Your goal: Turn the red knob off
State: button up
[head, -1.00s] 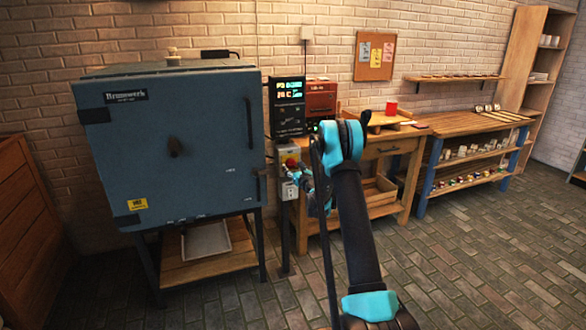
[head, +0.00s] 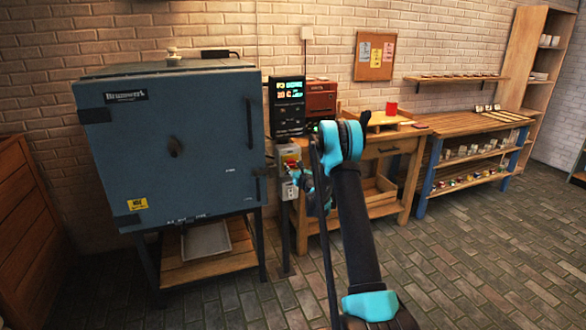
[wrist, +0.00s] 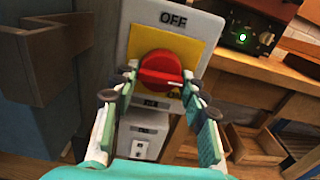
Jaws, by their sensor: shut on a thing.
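The red knob (wrist: 160,68) sits on a yellow plate on a light grey switch box (wrist: 198,28) in the wrist view. "OFF" is printed above it, and a partly hidden label lies at its lower right. The knob's grip bar lies roughly sideways, tilted down to the right. My gripper (wrist: 160,77) has one finger on each side of the knob and is shut on it. The fingers hide part of its lower edge. In the head view the switch box (head: 289,190) stands right of the kiln, with my gripper (head: 293,170) at its front.
The blue-grey kiln (head: 185,150) stands close on the left. A black controller with a lit display (head: 289,105) is above the switch box. A wooden workbench (head: 385,150) and a shelf table (head: 470,128) stand to the right. The brick floor in front is clear.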

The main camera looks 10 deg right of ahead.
jog(key=n, duration=0.8)
jog(key=shift+d+n, duration=0.1)
jog(key=shift+n, duration=0.3)
jog(key=n, duration=0.4)
jog(key=shift+r, duration=0.1)
jog(key=n, duration=0.4)
jog(key=shift+n, duration=0.6)
jog(key=o, duration=1.1)
jog(key=shift+o, duration=0.2)
